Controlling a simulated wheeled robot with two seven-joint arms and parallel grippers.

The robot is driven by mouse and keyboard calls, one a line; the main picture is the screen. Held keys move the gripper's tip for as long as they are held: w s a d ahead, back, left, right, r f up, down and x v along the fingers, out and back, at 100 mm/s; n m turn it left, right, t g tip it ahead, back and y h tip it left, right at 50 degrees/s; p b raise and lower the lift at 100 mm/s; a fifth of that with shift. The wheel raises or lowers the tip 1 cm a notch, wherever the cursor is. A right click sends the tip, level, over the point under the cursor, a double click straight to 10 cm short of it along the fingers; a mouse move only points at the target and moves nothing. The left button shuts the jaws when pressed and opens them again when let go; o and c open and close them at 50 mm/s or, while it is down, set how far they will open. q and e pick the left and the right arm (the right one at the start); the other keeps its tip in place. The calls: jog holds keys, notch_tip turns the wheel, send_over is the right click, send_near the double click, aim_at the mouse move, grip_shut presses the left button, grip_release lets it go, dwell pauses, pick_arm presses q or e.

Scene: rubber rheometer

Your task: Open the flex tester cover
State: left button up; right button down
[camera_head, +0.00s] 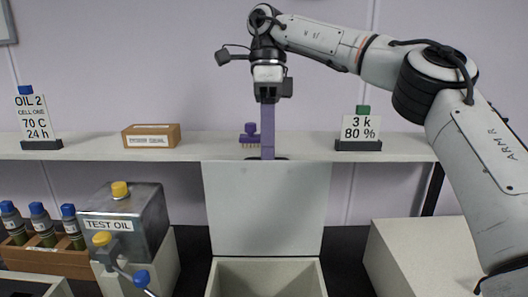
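The flex tester cover (265,208) is a pale flat panel standing upright, seen face on, at the centre. Below it is the pale tester box (265,263), its top open and its inside showing. My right arm reaches in from the right, and its gripper (267,156) points straight down above the cover. The purple fingers are seen edge-on as one bar ending at the cover's top edge, by a small dark piece. Whether they touch or grip the cover cannot be told. My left gripper is out of view.
A shelf (90,147) runs behind, with a purple brush (249,134), a cardboard box (151,136) and two sign cards (38,117) (360,129). A TEST OIL tank (138,222) and several bottles (72,225) stand left. A pale block (425,255) stands right.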

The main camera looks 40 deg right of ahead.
jog(key=shift+s+d+f, duration=0.1)
jog(key=shift+d+f, duration=0.15)
jog(key=shift+f, duration=0.05)
jog(key=c, duration=1.9)
grip_release()
jog(key=shift+d, duration=0.1)
jog(key=shift+c, duration=0.2)
jog(key=shift+o, duration=0.5)
jog(key=shift+d, duration=0.15)
jog(key=shift+a+r, duration=0.15)
jog(key=shift+a, duration=0.1)
